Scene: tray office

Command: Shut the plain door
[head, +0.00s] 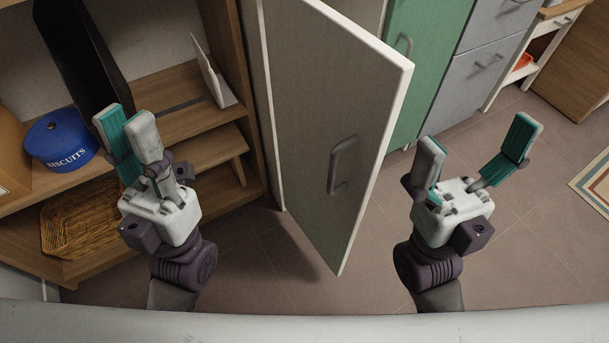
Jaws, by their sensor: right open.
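The plain door (300,95) is a flat grey-brown panel with a pale edge, in the middle of the head view. It stands open, swung out toward me, with its free edge at the right. Its bar handle (345,165) is on the face turned to me, near that free edge. My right gripper (478,140) is open and empty, to the right of the door's free edge and apart from it in the picture. My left gripper (126,117) has its fingers together with nothing visible between them, left of the door, in front of the shelves.
A wooden shelf unit (185,85) at left holds a blue biscuit tin (60,140), a wicker basket (85,215) and a dark upright panel (80,50). A green door (425,60) and grey drawers (490,70) stand behind at right.

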